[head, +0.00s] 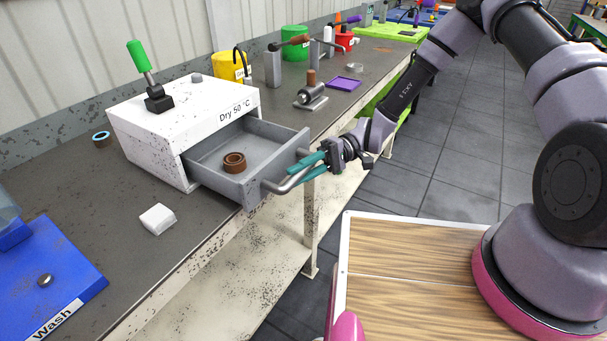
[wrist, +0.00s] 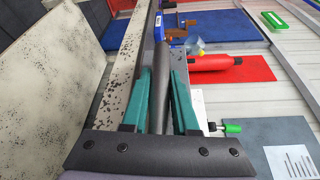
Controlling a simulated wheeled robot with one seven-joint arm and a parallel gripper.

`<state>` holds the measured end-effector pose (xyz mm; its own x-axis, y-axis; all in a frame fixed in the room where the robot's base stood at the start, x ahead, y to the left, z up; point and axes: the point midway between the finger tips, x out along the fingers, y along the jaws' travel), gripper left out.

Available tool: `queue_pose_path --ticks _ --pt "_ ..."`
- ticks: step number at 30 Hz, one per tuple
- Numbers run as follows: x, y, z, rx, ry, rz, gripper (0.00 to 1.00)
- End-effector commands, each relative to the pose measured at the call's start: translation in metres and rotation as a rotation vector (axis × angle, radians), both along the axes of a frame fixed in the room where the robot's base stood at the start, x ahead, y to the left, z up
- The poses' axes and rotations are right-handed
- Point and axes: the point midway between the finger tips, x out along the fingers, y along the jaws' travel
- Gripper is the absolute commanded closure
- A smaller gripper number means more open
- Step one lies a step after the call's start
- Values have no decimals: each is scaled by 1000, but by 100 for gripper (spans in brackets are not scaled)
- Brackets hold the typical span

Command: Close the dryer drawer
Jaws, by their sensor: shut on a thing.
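The dryer (head: 188,117) is a white, speckled box labelled "Dry 50 °C", standing on the bench. Its grey drawer (head: 219,190) is pulled out toward my side. A brown ring (head: 234,162) lies inside the drawer. A grey bar handle (head: 286,184) runs along the drawer front. My gripper (head: 304,167), with teal fingers, is shut on this handle. In the wrist view the handle (wrist: 161,75) lies between the two teal fingers of my gripper (wrist: 161,95).
A white block (head: 157,219) lies on the bench before the dryer. A blue "Wash" station (head: 62,275) is at the lower left. A roller stand (head: 311,97) and purple tray (head: 344,84) stand to the right.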

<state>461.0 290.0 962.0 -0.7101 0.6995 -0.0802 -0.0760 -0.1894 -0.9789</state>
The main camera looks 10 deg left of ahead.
Motion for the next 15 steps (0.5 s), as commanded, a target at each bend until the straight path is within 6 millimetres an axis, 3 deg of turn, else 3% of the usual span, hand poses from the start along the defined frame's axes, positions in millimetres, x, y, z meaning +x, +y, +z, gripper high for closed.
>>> queue_pose_path --ticks 15 --pt "41 99 0 3 -2 -1 100"
